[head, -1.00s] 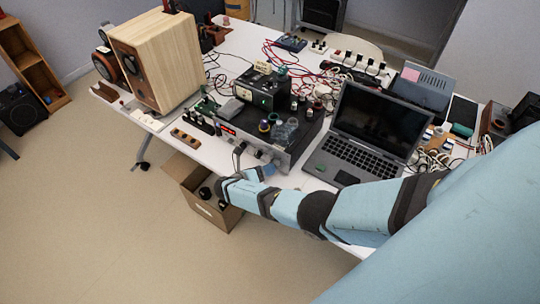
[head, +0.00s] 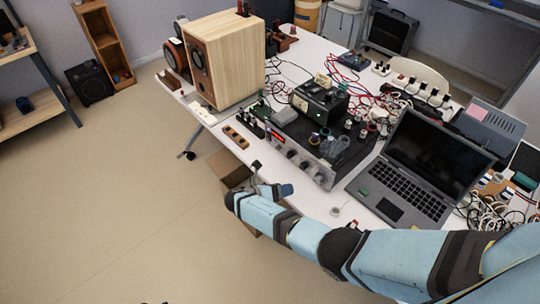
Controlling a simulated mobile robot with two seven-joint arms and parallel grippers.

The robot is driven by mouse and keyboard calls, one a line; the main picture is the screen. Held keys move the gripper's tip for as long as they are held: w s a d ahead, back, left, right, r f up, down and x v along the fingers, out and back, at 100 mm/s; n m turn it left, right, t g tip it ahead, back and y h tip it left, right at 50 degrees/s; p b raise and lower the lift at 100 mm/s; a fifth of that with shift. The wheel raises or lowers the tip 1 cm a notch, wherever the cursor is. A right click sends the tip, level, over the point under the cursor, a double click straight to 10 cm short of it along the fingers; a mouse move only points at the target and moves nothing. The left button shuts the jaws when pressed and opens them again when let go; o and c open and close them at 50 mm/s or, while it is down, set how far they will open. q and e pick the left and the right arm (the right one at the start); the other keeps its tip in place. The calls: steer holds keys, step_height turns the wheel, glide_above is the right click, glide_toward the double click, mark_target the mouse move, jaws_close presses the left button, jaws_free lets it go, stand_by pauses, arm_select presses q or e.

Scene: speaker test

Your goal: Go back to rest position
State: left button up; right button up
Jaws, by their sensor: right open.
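My right arm comes in from the right in light blue, along the near edge of the white table. My right gripper (head: 271,181) is at its far end, at the table's front edge just below the amplifier-like unit (head: 300,155). It is open, and I see nothing held in it. The wrist partly hides it. My left gripper does not show clearly; only small dark bits appear at the bottom edge.
A cardboard box (head: 226,168) stands on the floor, partly hidden behind my right arm. The table holds a wooden speaker (head: 228,62), an open laptop (head: 415,170) and cables. A shelf (head: 103,45) and a black speaker (head: 90,82) stand at left. The left floor is clear.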

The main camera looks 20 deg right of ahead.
steer(key=s+a+f+m+t+y, duration=0.1)
steer(key=s+a+f+m+y, duration=0.1)
steer(key=s+f+m+y, duration=0.5)
steer(key=s+a+f+m+t+y, duration=0.2)
steer(key=s+f+m+y, duration=0.25)
steer(key=s, duration=0.55)
steer(key=s+r+m+t+y, duration=0.3)
steer(key=s+r+m, duration=0.1)
steer(key=r+m, duration=0.3)
steer(key=s+d+r+m+t+y, duration=0.1)
steer(key=s+r+m+t+y, duration=0.2)
steer(key=r, duration=0.7)
steer(key=s+m, duration=0.2)
steer(key=m, duration=0.2)
steer(key=shift+r, duration=0.3)
steer(key=shift+d+y, duration=0.1)
steer(key=shift+y, duration=0.15)
